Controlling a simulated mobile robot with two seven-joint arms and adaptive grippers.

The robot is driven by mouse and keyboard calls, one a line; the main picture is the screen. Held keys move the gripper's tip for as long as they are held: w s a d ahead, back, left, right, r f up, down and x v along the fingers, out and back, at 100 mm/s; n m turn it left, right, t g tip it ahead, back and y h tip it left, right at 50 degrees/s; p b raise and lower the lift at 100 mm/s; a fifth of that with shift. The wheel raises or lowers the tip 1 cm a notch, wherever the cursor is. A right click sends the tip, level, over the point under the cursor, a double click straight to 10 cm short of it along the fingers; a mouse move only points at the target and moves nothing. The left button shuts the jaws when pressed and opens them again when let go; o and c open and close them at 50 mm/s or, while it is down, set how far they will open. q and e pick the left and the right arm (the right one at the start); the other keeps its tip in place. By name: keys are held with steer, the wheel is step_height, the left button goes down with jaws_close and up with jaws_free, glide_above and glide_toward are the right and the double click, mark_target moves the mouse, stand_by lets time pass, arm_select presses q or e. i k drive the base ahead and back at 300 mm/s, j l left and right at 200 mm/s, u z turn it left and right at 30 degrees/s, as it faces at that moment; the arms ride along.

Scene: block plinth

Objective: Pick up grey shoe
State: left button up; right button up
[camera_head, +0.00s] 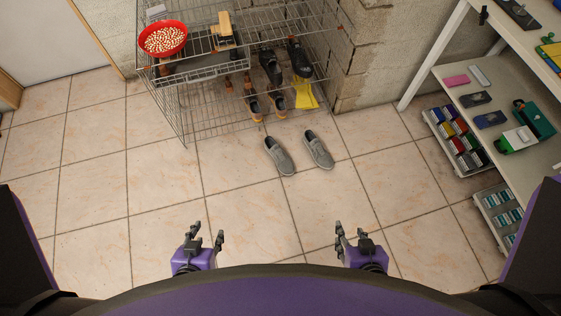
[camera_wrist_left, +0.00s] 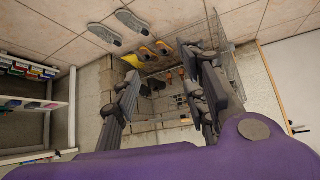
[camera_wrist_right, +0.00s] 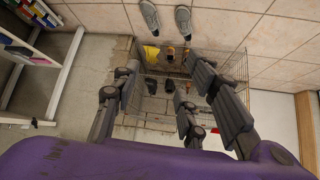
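Two grey shoes lie side by side on the tiled floor in front of the wire rack in the head view: a left one (camera_head: 279,156) and a right one (camera_head: 318,150). They also show at the top of the left wrist view (camera_wrist_left: 104,34) and the right wrist view (camera_wrist_right: 150,15). My left gripper (camera_head: 205,236) is open and empty, low in the head view, left of the shoes and apart from them. My right gripper (camera_head: 352,238) is open and empty, nearer the bottom edge than the shoes, also apart from them.
The wire rack (camera_head: 185,110) holds a red bowl (camera_head: 163,39), dark shoes (camera_head: 270,66) and yellow items (camera_head: 305,95). Shelves (camera_head: 480,120) with boxes and bins stand at the right. The tiled floor between my grippers and the shoes is clear.

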mark_target(284, 164)
steer(key=i+z, duration=0.1)
steer(key=z, duration=0.3)
steer(key=i+j+z, duration=0.1)
steer(key=z, duration=0.3)
steer(key=i+j+z, duration=0.3)
steer(key=j, duration=0.35)
steer(key=i+j+z, duration=0.1)
steer(key=i+j, duration=0.15)
steer(key=j, duration=0.15)
steer(key=i+j, duration=0.25)
steer(key=j, duration=0.25)
